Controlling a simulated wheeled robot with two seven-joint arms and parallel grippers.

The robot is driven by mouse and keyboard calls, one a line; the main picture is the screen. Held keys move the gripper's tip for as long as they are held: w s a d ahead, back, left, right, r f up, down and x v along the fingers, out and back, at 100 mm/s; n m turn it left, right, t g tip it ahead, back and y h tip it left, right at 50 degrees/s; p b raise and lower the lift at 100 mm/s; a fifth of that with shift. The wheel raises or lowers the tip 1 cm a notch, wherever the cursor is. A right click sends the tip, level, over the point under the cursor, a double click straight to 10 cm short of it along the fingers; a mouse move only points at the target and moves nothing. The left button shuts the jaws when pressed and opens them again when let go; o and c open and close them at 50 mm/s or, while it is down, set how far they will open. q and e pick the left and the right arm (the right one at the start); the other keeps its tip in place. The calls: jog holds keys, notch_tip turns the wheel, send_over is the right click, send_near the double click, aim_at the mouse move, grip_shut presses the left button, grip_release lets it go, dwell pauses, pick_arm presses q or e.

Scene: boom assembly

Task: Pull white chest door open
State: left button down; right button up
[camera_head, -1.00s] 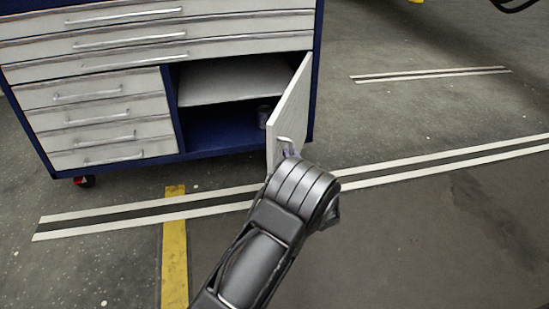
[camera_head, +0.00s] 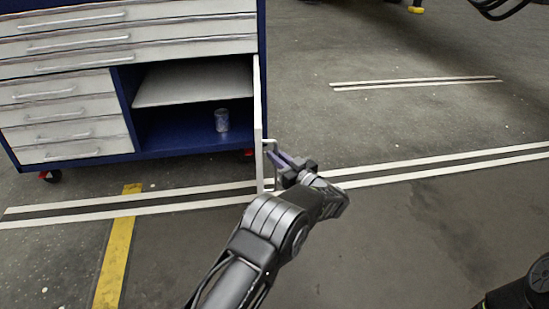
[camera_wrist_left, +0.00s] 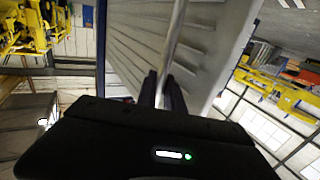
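The white chest door (camera_head: 258,125) stands wide open on the right side of the blue chest and is seen almost edge-on in the head view. Its metal handle (camera_head: 268,152) is on the outer face, toward the right. My left gripper (camera_head: 276,157) is at this handle. In the left wrist view the handle bar (camera_wrist_left: 178,35) runs down between the two dark fingers (camera_wrist_left: 162,92), which close around it. The contact itself is partly hidden. My right gripper is out of view; only part of my right arm shows at the lower right corner.
The open compartment shows a white shelf (camera_head: 195,88) and a small can (camera_head: 222,120) on its blue floor (camera_head: 180,135). Closed drawers (camera_head: 65,110) are at its left. The floor right of the door is clear, with painted stripes.

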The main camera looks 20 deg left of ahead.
pick_arm(q)
jog(key=shift+w+a+r, duration=0.1)
jog(key=shift+a+r, duration=0.05)
jog(key=shift+a, duration=0.05)
jog(key=c, duration=1.5)
grip_release()
jog(key=shift+d, duration=0.1)
jog(key=p+v, duration=0.2)
jog(key=v, duration=0.5)
jog(key=shift+s+d+p, duration=0.25)
jog(key=shift+d+p, duration=0.05)
jog(key=shift+p, duration=0.05)
